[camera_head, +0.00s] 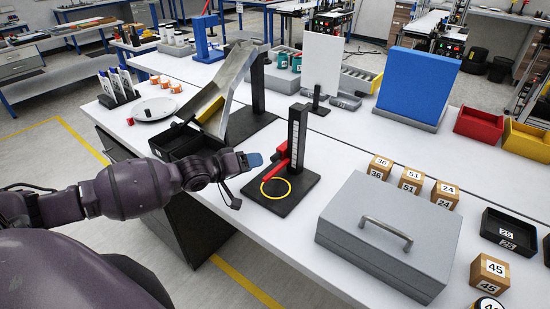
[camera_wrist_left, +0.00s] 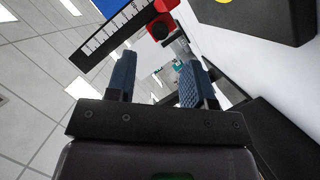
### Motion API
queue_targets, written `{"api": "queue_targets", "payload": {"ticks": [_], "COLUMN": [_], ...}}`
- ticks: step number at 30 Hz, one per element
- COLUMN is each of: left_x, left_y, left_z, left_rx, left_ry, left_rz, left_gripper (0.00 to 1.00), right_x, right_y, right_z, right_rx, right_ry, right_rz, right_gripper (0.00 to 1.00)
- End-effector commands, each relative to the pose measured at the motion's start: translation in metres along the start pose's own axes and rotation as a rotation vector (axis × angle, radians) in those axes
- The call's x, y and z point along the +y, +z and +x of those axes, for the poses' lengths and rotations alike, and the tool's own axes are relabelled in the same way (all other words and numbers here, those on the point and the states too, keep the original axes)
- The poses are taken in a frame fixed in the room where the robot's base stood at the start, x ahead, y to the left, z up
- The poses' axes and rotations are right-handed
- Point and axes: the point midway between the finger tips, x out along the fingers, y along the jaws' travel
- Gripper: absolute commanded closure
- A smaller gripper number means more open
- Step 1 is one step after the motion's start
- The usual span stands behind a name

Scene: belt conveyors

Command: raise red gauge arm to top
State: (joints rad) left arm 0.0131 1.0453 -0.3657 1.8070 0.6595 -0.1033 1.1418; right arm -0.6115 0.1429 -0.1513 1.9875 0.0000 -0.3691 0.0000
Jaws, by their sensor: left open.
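The gauge stands on a black base with a yellow ring (camera_head: 275,188). Its black post (camera_head: 298,132) is upright and carries a white scale. The red gauge arm (camera_head: 274,171) sits low on the post and slants down to the left over the base. In the left wrist view the red part (camera_wrist_left: 163,27) shows at the top, beside the white scale (camera_wrist_left: 115,35). My left gripper (camera_head: 243,181) is open and empty, just left of the red arm and apart from it. Its two blue-padded fingers show in the left wrist view (camera_wrist_left: 157,82). My right gripper is not in view.
A grey case with a handle (camera_head: 388,232) stands right of the gauge. Numbered wooden blocks (camera_head: 411,180) are behind it. A black bin (camera_head: 186,141) and a metal chute (camera_head: 234,79) stand left of and behind the gauge. The white table is clear in front of the gauge base.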

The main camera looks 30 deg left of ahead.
Motion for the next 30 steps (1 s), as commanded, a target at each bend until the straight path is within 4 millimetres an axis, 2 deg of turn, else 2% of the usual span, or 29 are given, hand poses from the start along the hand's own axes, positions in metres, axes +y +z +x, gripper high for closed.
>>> {"api": "queue_targets", "payload": {"ticks": [9, 15, 21, 30], "left_x": [0.000, -0.001, -0.001, 0.000], "left_y": [-0.001, 0.000, 0.000, 0.000], "left_z": [0.048, 0.070, 0.080, 0.082], "left_rx": [0.001, 0.000, -0.001, -0.001], "left_ry": [0.001, 0.000, -0.001, -0.001], "left_rz": [0.000, 0.001, 0.001, 0.001], "left_gripper": [0.52, 0.52, 0.52, 0.52], "right_x": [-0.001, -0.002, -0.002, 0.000], "right_y": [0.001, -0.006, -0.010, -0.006], "right_z": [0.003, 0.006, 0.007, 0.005], "right_rx": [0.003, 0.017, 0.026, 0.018], "right_ry": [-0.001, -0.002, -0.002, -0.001], "right_rz": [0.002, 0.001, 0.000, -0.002], "right_gripper": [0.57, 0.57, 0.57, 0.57]}}
